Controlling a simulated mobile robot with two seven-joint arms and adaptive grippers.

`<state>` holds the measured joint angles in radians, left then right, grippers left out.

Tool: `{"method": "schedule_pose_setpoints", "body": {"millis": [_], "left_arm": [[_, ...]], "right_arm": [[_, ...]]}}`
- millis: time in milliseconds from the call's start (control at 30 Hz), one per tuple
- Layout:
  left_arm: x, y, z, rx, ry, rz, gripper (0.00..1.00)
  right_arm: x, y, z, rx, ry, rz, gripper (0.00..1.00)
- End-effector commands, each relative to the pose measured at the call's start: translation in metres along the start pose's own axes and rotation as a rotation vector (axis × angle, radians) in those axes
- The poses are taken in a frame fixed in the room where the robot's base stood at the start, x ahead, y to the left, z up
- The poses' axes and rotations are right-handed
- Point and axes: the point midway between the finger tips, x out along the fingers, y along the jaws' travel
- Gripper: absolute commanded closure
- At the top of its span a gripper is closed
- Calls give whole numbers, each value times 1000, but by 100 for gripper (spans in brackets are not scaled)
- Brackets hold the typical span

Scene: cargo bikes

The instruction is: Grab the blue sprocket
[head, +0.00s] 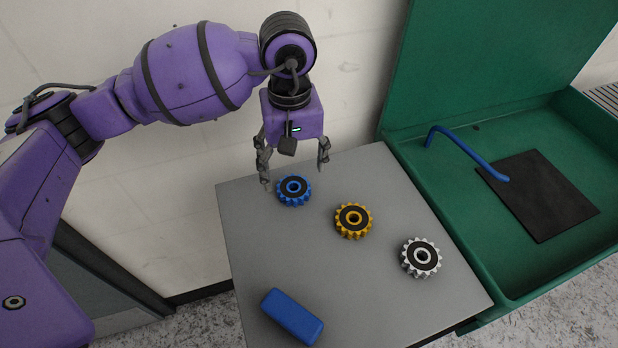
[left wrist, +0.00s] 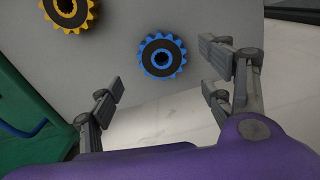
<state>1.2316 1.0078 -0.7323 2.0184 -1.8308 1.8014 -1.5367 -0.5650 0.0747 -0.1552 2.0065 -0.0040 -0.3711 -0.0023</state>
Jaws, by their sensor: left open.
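The blue sprocket (head: 294,190) lies flat on the grey table (head: 290,245) near its far left edge, with a dark ring on its face. It also shows in the left wrist view (left wrist: 161,57), a little beyond the fingertips and between their lines. My left gripper (head: 294,174) is open and empty, pointing down above and just behind the blue sprocket, apart from it. In the left wrist view its fingers (left wrist: 162,88) are spread wide. My right gripper is in neither view.
A yellow sprocket (head: 353,220) and a white sprocket (head: 421,258) lie to the right on the table. A blue block (head: 292,316) lies at the front. A green box (head: 452,245) with an open lid, a dark mat (head: 538,195) and a bent blue bar (head: 467,152) is at the right.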

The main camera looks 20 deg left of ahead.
Motion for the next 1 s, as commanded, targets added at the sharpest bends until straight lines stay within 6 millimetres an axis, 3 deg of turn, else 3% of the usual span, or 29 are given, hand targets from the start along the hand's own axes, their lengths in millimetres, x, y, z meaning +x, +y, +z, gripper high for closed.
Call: {"method": "schedule_pose_setpoints", "body": {"millis": [300,600,1000], "left_arm": [[44,-2,3,0,-3,0,27],[51,-2,3,1,-2,1,27],[51,-2,3,0,-2,1,78]], "right_arm": [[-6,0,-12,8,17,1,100],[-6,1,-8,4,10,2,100],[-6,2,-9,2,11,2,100]]}}
